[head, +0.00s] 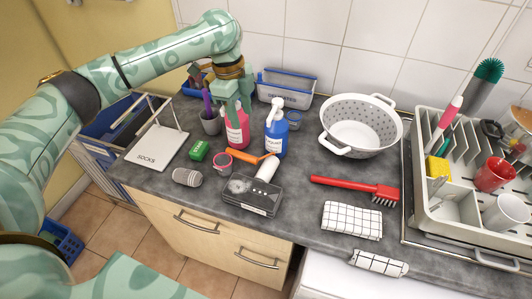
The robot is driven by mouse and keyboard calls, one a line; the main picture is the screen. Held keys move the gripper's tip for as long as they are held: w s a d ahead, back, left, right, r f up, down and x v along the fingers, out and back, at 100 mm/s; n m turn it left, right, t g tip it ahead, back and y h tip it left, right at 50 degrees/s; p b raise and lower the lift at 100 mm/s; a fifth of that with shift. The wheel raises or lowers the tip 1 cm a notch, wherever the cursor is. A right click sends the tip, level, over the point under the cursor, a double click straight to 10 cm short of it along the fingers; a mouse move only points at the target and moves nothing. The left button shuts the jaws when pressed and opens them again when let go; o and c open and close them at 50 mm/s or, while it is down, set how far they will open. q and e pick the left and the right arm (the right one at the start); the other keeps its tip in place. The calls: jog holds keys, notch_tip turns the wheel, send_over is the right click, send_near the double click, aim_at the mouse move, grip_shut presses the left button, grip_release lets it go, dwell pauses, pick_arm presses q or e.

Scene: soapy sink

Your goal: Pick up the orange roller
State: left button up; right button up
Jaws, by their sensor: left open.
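The orange roller (246,158) lies on the grey counter, with an orange handle and a pale cylinder at its right end. It is behind a dark box with a clear lid (252,194) and in front of the spray bottles. My left gripper (234,108) points down at the back of the counter, above and behind the roller, apart from it. It is open and overlaps the top of the pink bottle (237,132) in the picture; whether it touches the bottle cannot be told. My right gripper is out of view.
A blue spray bottle (276,135) stands behind the roller. A colander (355,147) and red brush (352,186) are to the right, with the dish rack (452,234) beyond.

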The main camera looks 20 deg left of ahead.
pick_arm(q)
jog(key=b, duration=0.3)
send_over(249, 156)
jog(key=f, duration=1)
jog(key=shift+w+a, duration=0.15)
jog(key=shift+w, duration=0.2)
jog(key=shift+f+b, duration=0.3)
jog(key=shift+f, duration=0.15)
jog(key=shift+s+f, duration=0.1)
jog(key=shift+f, duration=0.15)
jog(key=f, duration=0.1)
jog(key=f+b, duration=0.2)
jog(key=f, duration=0.1)
jog(key=shift+s, duration=0.35)
jog(key=shift+f, duration=0.35)
jog(key=shift+w+d+r, duration=0.1)
jog(key=shift+d, duration=0.1)
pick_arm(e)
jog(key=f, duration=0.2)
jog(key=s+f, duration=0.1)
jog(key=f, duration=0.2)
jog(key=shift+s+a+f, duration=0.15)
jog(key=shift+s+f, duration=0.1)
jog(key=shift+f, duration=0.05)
pick_arm(q)
grip_shut()
